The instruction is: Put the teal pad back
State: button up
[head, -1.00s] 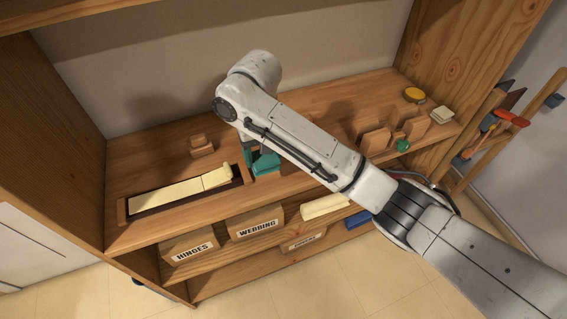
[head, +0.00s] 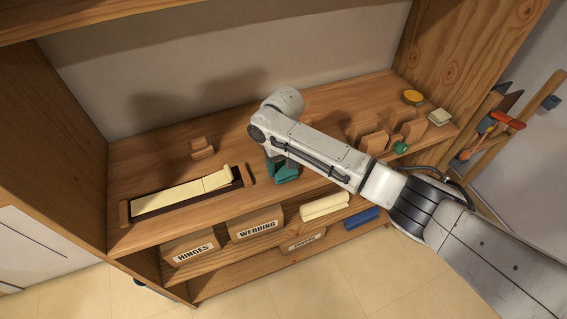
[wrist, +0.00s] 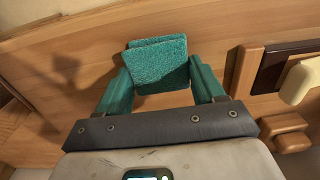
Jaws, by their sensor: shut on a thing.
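The teal pad (wrist: 160,66) shows in the wrist view as a rough-textured, squarish teal piece, seemingly in two layers. It sits between the two teal fingers of my gripper (wrist: 158,84), which is shut on it. I cannot tell whether the pad touches the shelf.
Stepped wooden blocks (head: 202,148) stand behind the tray. More wooden blocks (head: 372,138), a green piece (head: 401,147) and a yellow disc (head: 413,97) stand at the right. Below are labelled boxes (head: 256,227), a cream roll (head: 325,206) and a blue block (head: 362,217).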

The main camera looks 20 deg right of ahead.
aim_at(283, 167)
jog(key=o, duration=0.9)
jog(key=shift+o, duration=0.2)
notch_tip(283, 167, up, 12)
jog(key=shift+b, duration=0.45)
jog(key=s+a+f+t+y, duration=0.1)
jog(key=s+a+f+y, duration=0.1)
jog(key=s+a+f, duration=0.4)
jog(key=s+a+f+y, duration=0.2)
jog(key=s+f, duration=0.3)
jog(key=s, duration=0.3)
jog(key=s+d+f+h, duration=0.2)
jog(key=s+d, duration=0.6)
jog(key=s, duration=0.4)
jog(key=s+d+f+h, duration=0.2)
jog(key=s+d, duration=0.6)
jog(key=s, duration=0.4)
jog(key=shift+s+f+m, duration=0.25)
jog(key=shift+s+m, duration=0.1)
jog(key=shift+m, duration=0.05)
